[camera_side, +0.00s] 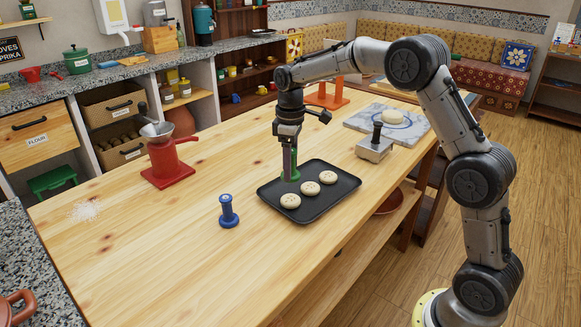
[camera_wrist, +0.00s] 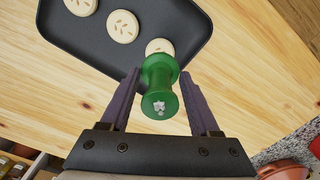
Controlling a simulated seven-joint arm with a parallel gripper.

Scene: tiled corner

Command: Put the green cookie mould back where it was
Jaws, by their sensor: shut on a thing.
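The green cookie mould (camera_wrist: 159,84) is a spool shape with a pale pattern on the end facing the wrist camera. My gripper (camera_wrist: 160,76) is shut on it, one finger on each side. In the side view my gripper (camera_side: 290,150) points down, with the green mould (camera_side: 291,176) at its tip, by the far edge of the black baking tray (camera_side: 301,214). Whether the mould touches the tray is unclear. Three pale round cookies (camera_side: 310,188) lie in a row on the tray. In the wrist view the mould partly hides the nearest cookie (camera_wrist: 156,46).
A blue mould (camera_side: 229,214) stands on the wooden table left of the tray. A red grinder (camera_side: 170,163) is further left. A metal press with a black knob (camera_side: 375,148) and a marble slab (camera_side: 410,126) with dough are at right.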

